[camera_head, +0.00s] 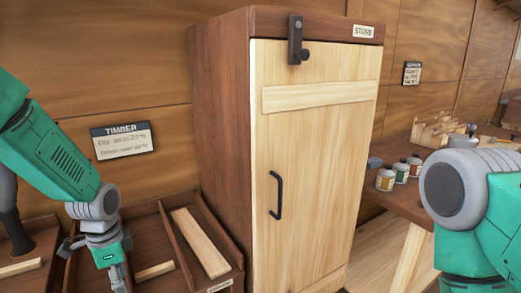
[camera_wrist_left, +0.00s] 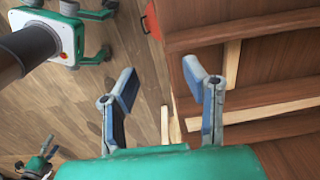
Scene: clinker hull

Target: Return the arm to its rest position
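My left gripper (camera_head: 95,268) hangs low at the left of the head view, in front of the timber bin (camera_head: 150,232). In the left wrist view its two fingers (camera_wrist_left: 158,78) stand wide apart with nothing between them. The wrist camera looks down past them at the wooden floor and the bin's edge. My right arm (camera_head: 458,195) comes in at the right of the head view, bent. Its gripper is outside the frame.
A tall store cabinet (camera_head: 315,165) stands in the middle, its door shut, with a latch (camera_head: 297,42) at the top. Boards (camera_head: 200,243) lie in the bin beside it. A bench (camera_head: 400,200) with several jars stands at right. Floor (camera_wrist_left: 110,35) shows left of the bin.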

